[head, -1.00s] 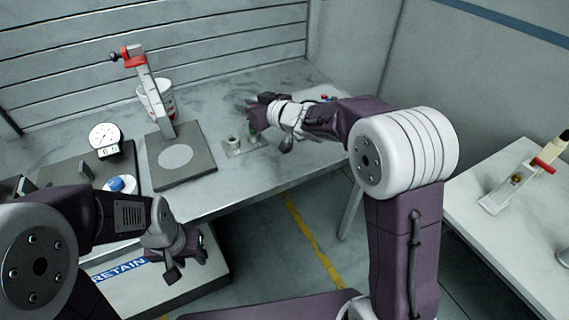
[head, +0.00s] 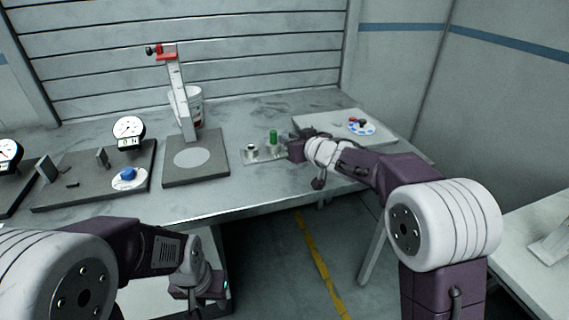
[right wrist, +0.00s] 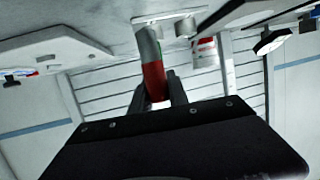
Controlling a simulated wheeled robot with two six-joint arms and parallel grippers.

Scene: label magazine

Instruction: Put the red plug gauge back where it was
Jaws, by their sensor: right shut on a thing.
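The red plug gauge (right wrist: 154,80) shows in the right wrist view, with a red handle and a grey end. My right gripper (right wrist: 157,90) is shut on its red part. The grey end points towards the light holder plate (right wrist: 165,17); I cannot tell whether they touch. In the head view, the holder plate (head: 263,157) carries a green plug (head: 273,137) and a short grey socket (head: 251,149). My right gripper (head: 294,148) is just right of the plate there, and the red gauge is hidden. My left gripper (head: 208,288) is low, before the bench; its jaws are unclear.
A stand with a red clamp (head: 167,55) rises from a dark base (head: 196,175) left of the holder. A white bucket (head: 195,105) is behind it. Dial gauges (head: 129,131) stand further left. A pale board (head: 325,125) with small coloured parts lies right.

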